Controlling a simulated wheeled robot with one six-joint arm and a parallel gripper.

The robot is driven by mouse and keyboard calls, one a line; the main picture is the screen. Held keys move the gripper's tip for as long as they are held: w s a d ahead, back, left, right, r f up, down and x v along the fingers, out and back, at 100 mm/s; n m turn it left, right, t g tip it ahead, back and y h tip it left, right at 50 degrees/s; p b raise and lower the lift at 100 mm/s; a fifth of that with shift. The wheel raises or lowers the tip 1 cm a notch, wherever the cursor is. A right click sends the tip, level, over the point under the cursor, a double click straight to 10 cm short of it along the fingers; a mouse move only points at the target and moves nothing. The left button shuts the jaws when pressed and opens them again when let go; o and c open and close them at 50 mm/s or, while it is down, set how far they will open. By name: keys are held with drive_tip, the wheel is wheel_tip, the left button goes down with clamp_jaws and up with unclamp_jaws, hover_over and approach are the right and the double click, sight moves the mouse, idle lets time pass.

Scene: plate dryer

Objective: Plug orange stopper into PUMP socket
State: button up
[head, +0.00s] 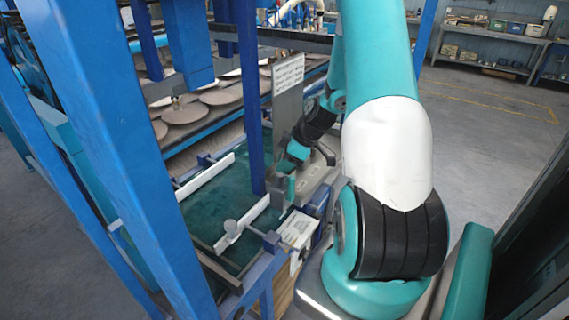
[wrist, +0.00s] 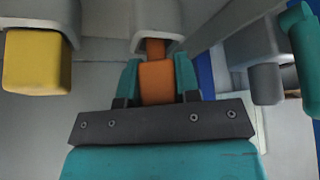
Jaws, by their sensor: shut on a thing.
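In the wrist view my gripper (wrist: 157,84) has its two teal fingers shut on the orange stopper (wrist: 156,84), one on each side. The stopper's narrower far end reaches into the opening of a light grey socket housing (wrist: 158,14) straight ahead. I cannot tell how deep it sits, and no PUMP label is readable. In the head view my gripper (head: 284,186) is low beside the grey panel, beyond my arm; the stopper cannot be made out there.
A yellow block (wrist: 37,64) sits in a neighbouring grey housing at left. A dark grey cylinder (wrist: 266,84) is at right. In the head view a blue post (head: 249,110) and a lettered signboard (head: 288,88) stand close to my gripper.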

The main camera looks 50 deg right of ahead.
drive_tip(key=shift+s+a+f+b, duration=0.2)
drive_tip(key=shift+s+f+b, duration=0.1)
drive_tip(key=shift+f+b, duration=0.35)
drive_tip(key=o, duration=1)
drive_tip(key=shift+f, duration=0.15)
drive_tip(key=shift+c, duration=0.2)
drive_tip(key=shift+d+r, duration=0.2)
drive_tip(key=shift+r, duration=0.15)
drive_tip(key=b+v, duration=0.3)
drive_tip(key=v, duration=1.5)
drive_tip(key=shift+w+r+b, duration=0.2)
drive_tip(key=shift+w+b, duration=0.15)
drive_tip(key=shift+w, duration=0.05)
drive_tip(key=shift+a, duration=0.1)
